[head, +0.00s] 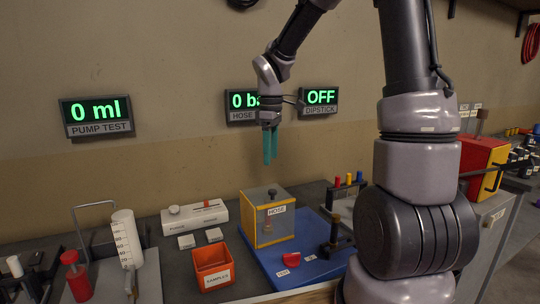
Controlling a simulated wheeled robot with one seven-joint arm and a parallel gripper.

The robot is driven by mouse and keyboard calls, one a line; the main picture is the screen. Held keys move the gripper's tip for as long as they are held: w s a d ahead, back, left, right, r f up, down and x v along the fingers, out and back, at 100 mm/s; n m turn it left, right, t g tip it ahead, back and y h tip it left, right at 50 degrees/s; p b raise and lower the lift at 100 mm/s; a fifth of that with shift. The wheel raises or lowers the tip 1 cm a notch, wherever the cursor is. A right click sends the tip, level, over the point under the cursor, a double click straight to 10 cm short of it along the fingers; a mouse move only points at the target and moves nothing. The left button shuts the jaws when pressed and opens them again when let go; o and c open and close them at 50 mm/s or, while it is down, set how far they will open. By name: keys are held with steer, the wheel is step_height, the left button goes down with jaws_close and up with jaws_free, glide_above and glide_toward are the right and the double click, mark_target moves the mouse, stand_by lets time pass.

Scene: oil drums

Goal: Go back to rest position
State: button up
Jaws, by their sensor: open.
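My gripper (270,147) hangs in the air above the bench, fingers pointing down. Its teal fingers show nearly edge-on, so the gap between them is hard to see. Nothing shows held in it. It is above and apart from the yellow-framed box marked HOSE (262,218). My arm rises from the right side of the view and bends down to the gripper, in front of the wall displays.
An orange SAMPLES bin (212,267), a white PURGE unit (194,216) and a graduated cylinder (127,240) stand left of the blue board (290,277). A red lever (294,265) is on the board. A red-yellow box (483,165) stands at right. Air around the gripper is clear.

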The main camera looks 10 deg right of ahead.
steer(key=s+d+r+m+t+y, duration=0.1)
steer(key=s+d+r+m+t, duration=0.1)
steer(key=s+r+m, duration=0.5)
steer(key=s+d+r+m+t+y, duration=0.1)
steer(key=s+d+r+m+t, duration=0.2)
steer(key=s, duration=0.7)
step_height(320, 180, up, 5)
steer(key=m+t, duration=0.2)
steer(key=m, duration=0.3)
steer(key=shift+s+d, duration=0.35)
steer(key=shift+f, duration=0.1)
